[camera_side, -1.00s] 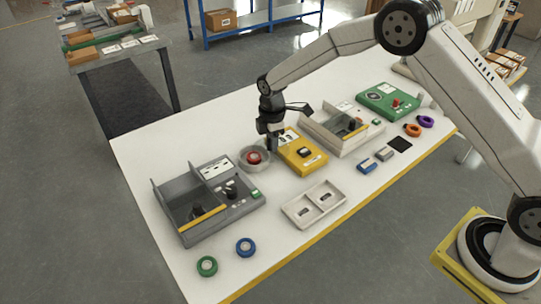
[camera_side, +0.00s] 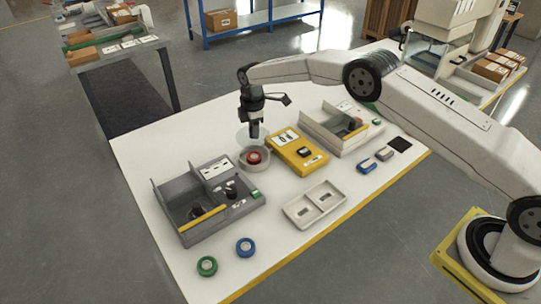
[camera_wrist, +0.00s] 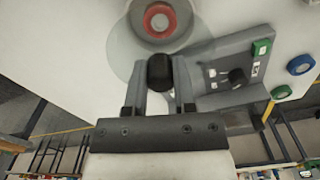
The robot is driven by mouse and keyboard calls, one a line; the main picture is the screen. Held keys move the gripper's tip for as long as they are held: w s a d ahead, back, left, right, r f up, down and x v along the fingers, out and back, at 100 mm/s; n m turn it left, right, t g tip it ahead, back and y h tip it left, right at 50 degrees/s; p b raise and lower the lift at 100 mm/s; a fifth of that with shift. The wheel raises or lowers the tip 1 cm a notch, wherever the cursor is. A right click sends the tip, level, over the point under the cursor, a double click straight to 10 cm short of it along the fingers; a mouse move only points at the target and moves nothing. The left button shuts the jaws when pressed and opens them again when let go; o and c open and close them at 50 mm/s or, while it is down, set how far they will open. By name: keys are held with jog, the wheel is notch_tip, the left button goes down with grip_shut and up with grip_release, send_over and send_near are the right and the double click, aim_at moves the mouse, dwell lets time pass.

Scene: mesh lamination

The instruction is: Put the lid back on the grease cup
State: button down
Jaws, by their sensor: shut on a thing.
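The grease cup (camera_side: 243,163) is a pale round bowl with a red ring-shaped thing inside, on the white table. It also shows at the top of the wrist view (camera_wrist: 134,14). The lid (camera_side: 241,136) is a clear disc with a black knob. My gripper (camera_side: 254,135) is shut on that knob, which shows between the fingers in the wrist view (camera_wrist: 160,72). In the side view the lid appears above the cup, apart from it. In the wrist view the clear disc (camera_wrist: 122,50) overlaps the cup only in part.
A grey divided station (camera_side: 240,207) stands left of the cup, and a yellow box (camera_side: 313,160) right of it. A pale two-pocket tray (camera_side: 315,205) lies in front. A pale open station (camera_side: 345,140) is farther right. Green (camera_side: 207,266) and blue (camera_side: 245,247) rings lie near the front.

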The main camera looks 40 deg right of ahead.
jog(key=shift+f, duration=0.2)
jog(key=shift+f, duration=2.95)
jog(key=shift+f, duration=0.25)
dwell(0.4)
grip_release()
dwell(0.5)
jog(key=shift+r, duration=0.1)
jog(key=shift+r, duration=3.4)
